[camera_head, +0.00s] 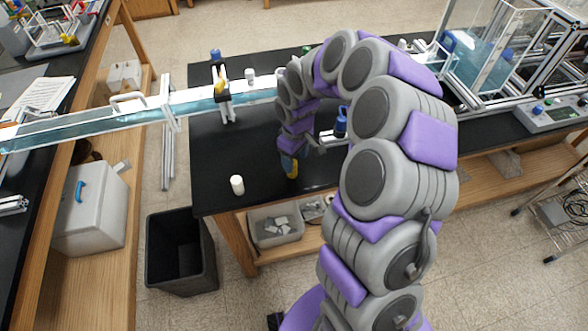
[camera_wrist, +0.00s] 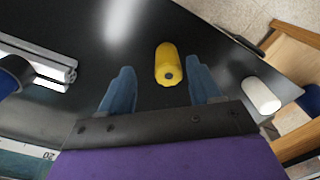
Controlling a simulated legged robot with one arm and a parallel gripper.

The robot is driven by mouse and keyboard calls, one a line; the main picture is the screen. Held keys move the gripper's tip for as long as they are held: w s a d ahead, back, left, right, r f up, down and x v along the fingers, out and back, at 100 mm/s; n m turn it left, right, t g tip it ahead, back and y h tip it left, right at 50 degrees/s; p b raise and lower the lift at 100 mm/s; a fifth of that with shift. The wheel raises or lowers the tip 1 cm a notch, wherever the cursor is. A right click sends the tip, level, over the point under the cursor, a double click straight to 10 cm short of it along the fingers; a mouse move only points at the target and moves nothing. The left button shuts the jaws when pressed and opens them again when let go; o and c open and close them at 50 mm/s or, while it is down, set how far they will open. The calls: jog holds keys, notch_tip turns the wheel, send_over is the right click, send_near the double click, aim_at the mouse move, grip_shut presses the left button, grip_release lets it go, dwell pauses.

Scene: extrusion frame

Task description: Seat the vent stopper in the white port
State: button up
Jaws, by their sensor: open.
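A yellow cylinder (camera_head: 291,171) is at the black table's front part, just below my gripper (camera_head: 289,155). In the wrist view the yellow cylinder (camera_wrist: 167,62) shows a dark round spot on its near end. My gripper (camera_wrist: 160,72) is open, with one blue finger on each side of the cylinder and a visible gap to both. A white cylinder (camera_head: 237,184) stands near the table's front left corner, and it also shows at the right of the wrist view (camera_wrist: 262,95). No part is labelled, so I cannot tell for sure which is the vent stopper or white port.
The table's front left is mostly clear.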

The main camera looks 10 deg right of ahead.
notch_tip(320, 180, down, 3)
jog(key=shift+s+r, duration=0.1)
jog(key=shift+a, duration=0.9)
jog(key=shift+c, duration=0.8)
jog(key=shift+d, duration=0.65)
jog(key=c, duration=0.5)
jog(key=shift+d, duration=0.15)
jog(key=shift+c, duration=2)
jog(key=shift+a, duration=0.7)
jog(key=shift+c, duration=0.3)
